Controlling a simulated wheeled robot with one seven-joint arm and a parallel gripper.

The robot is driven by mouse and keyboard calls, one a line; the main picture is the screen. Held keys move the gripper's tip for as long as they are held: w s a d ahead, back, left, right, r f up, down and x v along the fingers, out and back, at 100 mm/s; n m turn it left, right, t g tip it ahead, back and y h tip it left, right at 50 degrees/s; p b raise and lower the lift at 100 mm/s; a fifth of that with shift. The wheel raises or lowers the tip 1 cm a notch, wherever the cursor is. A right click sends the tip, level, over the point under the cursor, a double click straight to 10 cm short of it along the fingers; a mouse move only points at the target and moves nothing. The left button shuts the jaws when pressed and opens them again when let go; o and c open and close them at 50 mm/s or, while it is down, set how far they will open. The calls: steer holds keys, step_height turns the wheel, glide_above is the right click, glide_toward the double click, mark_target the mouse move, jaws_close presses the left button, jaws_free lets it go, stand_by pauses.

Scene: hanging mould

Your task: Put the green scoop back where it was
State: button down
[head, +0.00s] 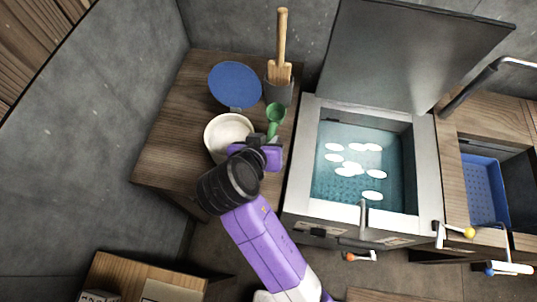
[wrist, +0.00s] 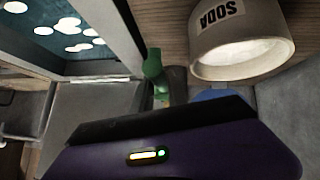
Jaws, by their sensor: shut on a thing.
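The green scoop (head: 276,113) is in my gripper (head: 270,143), over the wooden side table. Its bowl points away from my gripper toward the back, and the lower end of its handle is hidden by the jaws. In the wrist view the scoop (wrist: 153,64) stands out beyond the purple gripper body, which hides the grip itself. A white tub (head: 228,131) with white contents is just left of my gripper. It reads SODA in the wrist view (wrist: 238,45). I cannot tell whether the scoop touches the table.
A round blue lid (head: 236,84) lies behind the tub. A dark pot (head: 279,91) holding a wooden paddle (head: 279,45) stands behind the scoop. To the right is an open water vat (head: 427,165) with white pieces floating inside, and a blue basket (head: 480,190) beyond it. The table's front left is clear.

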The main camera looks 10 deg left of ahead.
step_height(320, 180, down, 9)
steer(key=shift+f, duration=0.1)
stand_by(0.4)
steer(key=shift+f, duration=0.2)
steer(key=c, duration=1.3)
jaws_free()
steer(key=shift+s+r, duration=0.1)
steer(key=shift+r, duration=0.25)
steer(key=v, duration=1.1)
steer(key=shift+s+r, duration=0.2)
steer(key=shift+s, duration=0.1)
steer(key=shift+w, duration=0.1)
